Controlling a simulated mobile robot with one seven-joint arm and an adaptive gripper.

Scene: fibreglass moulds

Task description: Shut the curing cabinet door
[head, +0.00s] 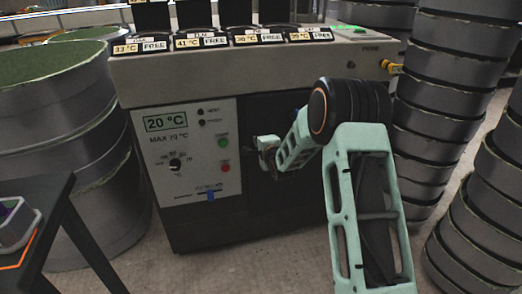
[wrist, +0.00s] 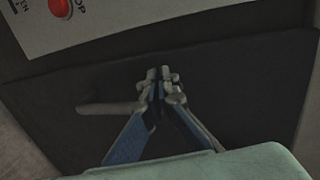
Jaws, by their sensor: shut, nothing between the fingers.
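The curing cabinet (head: 160,232) stands in the middle of the head view, with a control panel (head: 185,150) reading 20 °C. Right of that panel is its dark front (head: 262,200), which looks like the door; a flat dark panel (wrist: 235,95) also fills most of the wrist view. Whether the door stands flush or ajar I cannot tell. My gripper (head: 266,150) is shut and empty at the dark front, partly hidden by my arm. In the wrist view my fingertips (wrist: 160,75) point at the panel; contact is unclear. A pale bar (wrist: 105,108) shows beside the fingers, perhaps a handle.
Stacked round moulds (head: 440,110) stand close on the right. Large drums (head: 65,150) stand on the left. A dark table (head: 45,195) with a small tray is at the lower left. Several units labelled FREE (head: 215,42) line the cabinet top. Bare floor (head: 270,262) lies in front.

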